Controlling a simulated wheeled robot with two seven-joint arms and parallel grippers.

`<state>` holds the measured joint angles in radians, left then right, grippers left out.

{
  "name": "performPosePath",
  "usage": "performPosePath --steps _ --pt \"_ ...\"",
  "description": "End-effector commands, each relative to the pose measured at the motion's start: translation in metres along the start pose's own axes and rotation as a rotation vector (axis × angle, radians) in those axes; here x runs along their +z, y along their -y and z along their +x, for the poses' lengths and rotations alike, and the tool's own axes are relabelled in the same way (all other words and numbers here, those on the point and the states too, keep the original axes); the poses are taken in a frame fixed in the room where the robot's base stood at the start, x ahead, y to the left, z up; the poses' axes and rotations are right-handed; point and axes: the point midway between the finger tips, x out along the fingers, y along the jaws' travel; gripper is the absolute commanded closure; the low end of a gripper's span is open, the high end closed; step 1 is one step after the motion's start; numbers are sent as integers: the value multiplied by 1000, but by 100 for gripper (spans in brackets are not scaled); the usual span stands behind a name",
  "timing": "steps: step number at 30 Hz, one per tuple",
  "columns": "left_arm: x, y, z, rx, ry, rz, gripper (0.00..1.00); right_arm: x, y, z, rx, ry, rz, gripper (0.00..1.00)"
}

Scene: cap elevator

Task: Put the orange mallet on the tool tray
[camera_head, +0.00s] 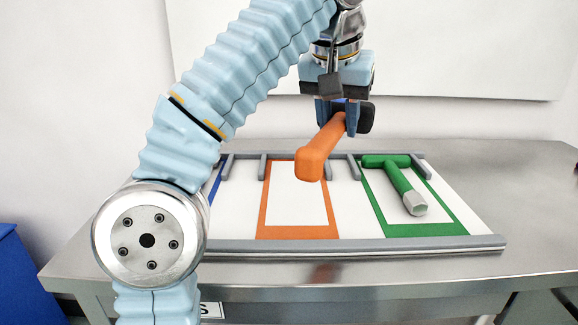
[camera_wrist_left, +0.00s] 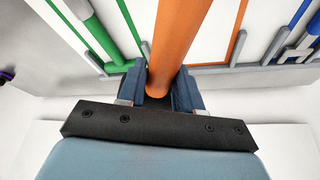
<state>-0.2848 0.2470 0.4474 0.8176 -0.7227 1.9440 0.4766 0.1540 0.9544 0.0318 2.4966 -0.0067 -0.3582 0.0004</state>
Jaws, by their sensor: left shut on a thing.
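My left gripper (camera_head: 338,116) is shut on the handle of the orange mallet (camera_head: 321,150). The mallet is held in the air over the tool tray (camera_head: 350,246), tilted, with its thick orange end toward the camera and a dark part behind the fingers. In the left wrist view the orange handle (camera_wrist_left: 175,45) runs between the two fingers (camera_wrist_left: 160,88). The white tray has an orange-outlined slot (camera_head: 297,195), bare inside, below the mallet. My right gripper is not in view.
A green tool with a grey tip (camera_head: 402,184) lies in the green-outlined slot at the right. A blue outline shows at the tray's left, mostly behind my arm. Grey pegs line the tray's back edge. The steel table (camera_head: 535,200) is clear to the right.

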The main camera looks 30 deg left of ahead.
Motion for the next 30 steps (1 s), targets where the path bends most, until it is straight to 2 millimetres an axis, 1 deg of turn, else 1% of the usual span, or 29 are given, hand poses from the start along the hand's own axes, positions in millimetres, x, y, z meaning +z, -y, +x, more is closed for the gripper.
performPosePath --steps 1,5,6,10,12,17,20,21,24,27,30 --pt "0 17 6 -7 1 -10 100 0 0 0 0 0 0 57" --pt "-4 50 25 -6 1 -10 100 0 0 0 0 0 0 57" --pt "-4 59 32 -7 1 -9 100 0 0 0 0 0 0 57" --pt "1 77 58 -5 1 -6 100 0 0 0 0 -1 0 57" --pt "3 83 67 -3 1 -4 100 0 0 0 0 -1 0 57" --pt "3 91 79 -1 -1 -2 100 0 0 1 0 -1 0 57" --pt "7 100 91 -2 0 -4 100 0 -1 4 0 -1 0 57" --pt "10 98 100 -2 0 -2 100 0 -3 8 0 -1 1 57" --pt "15 98 112 -1 0 -1 100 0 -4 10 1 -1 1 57" --pt "17 98 115 0 -1 -2 100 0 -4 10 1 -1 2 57" --pt "16 97 115 1 -2 -2 100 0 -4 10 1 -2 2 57"
